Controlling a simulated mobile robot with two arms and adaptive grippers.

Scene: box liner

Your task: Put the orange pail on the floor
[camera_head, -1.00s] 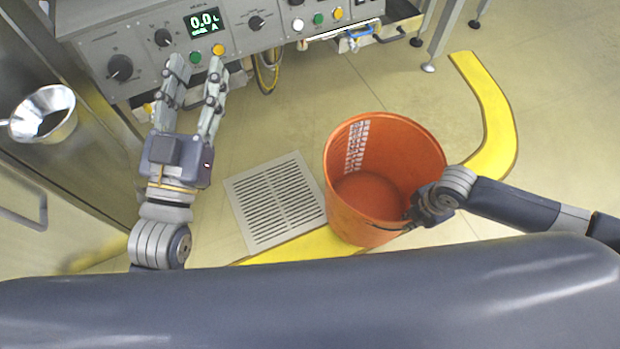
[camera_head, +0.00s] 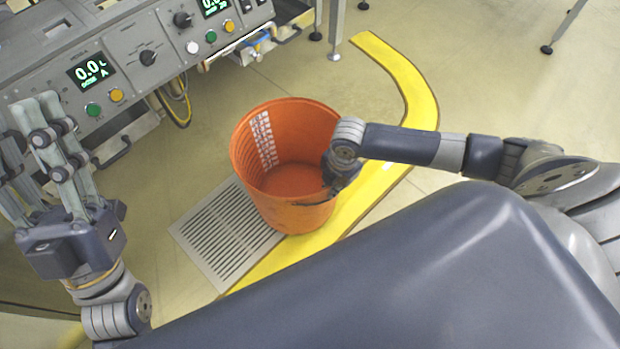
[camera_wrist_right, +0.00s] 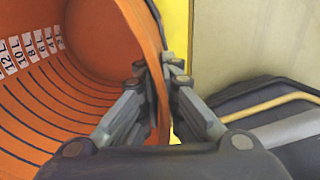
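The orange pail (camera_head: 292,180) is upright with its open top toward the head camera, near the middle of the head view. White litre marks (camera_wrist_right: 22,52) run down its inner wall. My right gripper (camera_head: 332,190) is at the pail's right side. The right wrist view shows its fingers (camera_wrist_right: 157,75) on both sides of the pail wall, shut on the rim. The pail covers part of a floor grate and a yellow floor band; I cannot tell its height above the floor. My left gripper (camera_head: 32,118) is open and empty at the left, over the control panel.
A grey control panel (camera_head: 125,62) with knobs, buttons and displays stands at the upper left. The floor grate (camera_head: 218,240) and yellow band (camera_head: 400,85) lie around the pail. Metal legs (camera_head: 335,30) stand at the top. Open floor (camera_head: 500,95) lies to the right.

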